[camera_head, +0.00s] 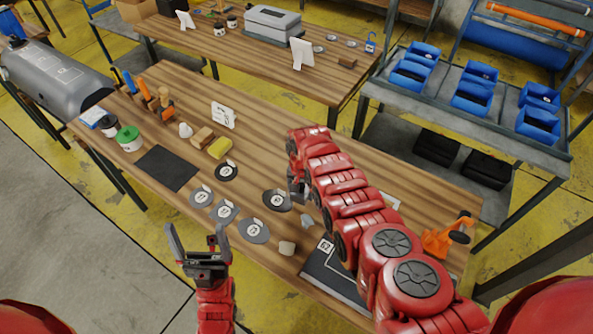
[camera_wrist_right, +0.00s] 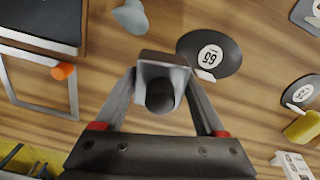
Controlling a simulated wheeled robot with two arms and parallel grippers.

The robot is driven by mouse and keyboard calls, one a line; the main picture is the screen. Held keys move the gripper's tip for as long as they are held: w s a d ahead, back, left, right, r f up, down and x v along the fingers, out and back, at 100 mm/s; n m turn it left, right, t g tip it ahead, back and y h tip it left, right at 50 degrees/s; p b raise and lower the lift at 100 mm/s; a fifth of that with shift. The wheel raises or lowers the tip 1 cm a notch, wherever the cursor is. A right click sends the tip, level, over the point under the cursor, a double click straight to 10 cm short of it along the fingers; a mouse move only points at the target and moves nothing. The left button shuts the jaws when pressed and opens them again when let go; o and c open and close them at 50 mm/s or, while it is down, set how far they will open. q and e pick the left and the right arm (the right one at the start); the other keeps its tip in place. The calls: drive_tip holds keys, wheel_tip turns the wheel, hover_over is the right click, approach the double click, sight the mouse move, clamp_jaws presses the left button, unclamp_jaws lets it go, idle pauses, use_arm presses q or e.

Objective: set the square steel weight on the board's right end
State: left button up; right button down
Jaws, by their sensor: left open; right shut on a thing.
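My right gripper (camera_head: 297,188) is shut on the square steel weight (camera_wrist_right: 149,70), a grey block with a dark round knob, seen from above in the right wrist view. It is held over the wooden table, beside a black disc (camera_wrist_right: 222,50) marked 65. In the head view the weight is hard to make out at the fingers. A dark flat panel (camera_head: 318,268) with a pale line lies at the table's near right, partly hidden by my right arm; I cannot tell if it is the board. My left gripper (camera_head: 196,242) is open and empty at the table's near edge.
Several labelled discs (camera_head: 254,231) lie mid-table. A pale cup (camera_head: 287,247) and a small grey piece (camera_head: 306,220) stand near the panel. A yellow block (camera_head: 220,147) and black mat (camera_head: 166,168) lie left. An orange tool (camera_head: 440,241) is at right.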

drive_tip(key=shift+s+r, duration=0.2)
drive_tip(key=shift+w+r+b, duration=0.35)
drive_tip(key=shift+w+r, duration=0.05)
drive_tip(key=shift+w, duration=0.15)
drive_tip(key=shift+w+r+b, duration=0.3)
drive_tip(key=shift+r+b, duration=0.05)
drive_tip(key=shift+r, duration=0.5)
